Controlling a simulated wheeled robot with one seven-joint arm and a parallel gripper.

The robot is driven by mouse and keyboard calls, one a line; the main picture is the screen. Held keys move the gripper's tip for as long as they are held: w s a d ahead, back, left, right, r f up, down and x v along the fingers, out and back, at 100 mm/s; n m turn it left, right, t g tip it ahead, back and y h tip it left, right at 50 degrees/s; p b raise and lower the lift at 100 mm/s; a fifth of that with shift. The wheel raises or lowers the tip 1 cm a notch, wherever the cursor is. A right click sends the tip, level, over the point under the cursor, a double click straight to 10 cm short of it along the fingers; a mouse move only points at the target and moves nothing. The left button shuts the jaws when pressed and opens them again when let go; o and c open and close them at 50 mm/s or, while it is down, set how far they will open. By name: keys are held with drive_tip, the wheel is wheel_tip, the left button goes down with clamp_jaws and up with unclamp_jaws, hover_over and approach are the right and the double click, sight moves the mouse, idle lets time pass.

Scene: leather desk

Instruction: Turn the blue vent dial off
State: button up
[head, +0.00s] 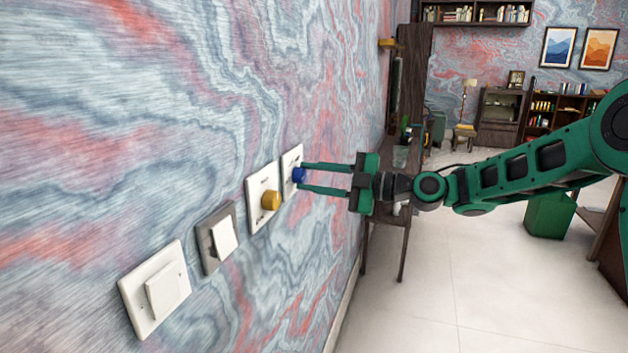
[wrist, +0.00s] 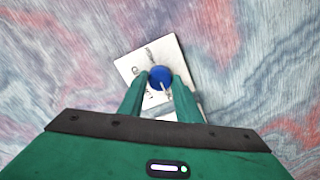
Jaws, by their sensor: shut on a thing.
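The blue vent dial (head: 298,175) sits on a white wall plate (head: 291,159), the farthest in a row of plates. In the wrist view the blue dial (wrist: 160,77) lies between my two fingertips, in front of its white plate (wrist: 168,50), which looks tilted in that view. A pale pointer line shows on the dial's face. My gripper (head: 302,177) reaches the dial from the right, and its green fingers (wrist: 160,84) are closed on the dial's sides. Markings on the plate are too small to read.
A yellow dial (head: 271,200) on a white plate is beside the blue one, closer to the camera. Nearer still are a grey-framed switch (head: 222,237) and a white switch (head: 160,290). A dark desk (head: 394,224) stands beyond my gripper along the wall.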

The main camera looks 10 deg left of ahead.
drive_tip(key=shift+w+d+f, duration=0.1)
drive_tip(key=shift+w+f, duration=0.05)
drive_tip(key=shift+f, duration=0.1)
drive_tip(key=o, duration=0.9)
drive_tip(key=shift+o, duration=0.8)
drive_tip(key=shift+r, duration=0.1)
drive_tip(key=s+d, duration=0.1)
drive_tip(key=d, duration=0.9)
drive_tip(key=shift+s+d, duration=0.25)
drive_tip(key=shift+d, duration=0.05)
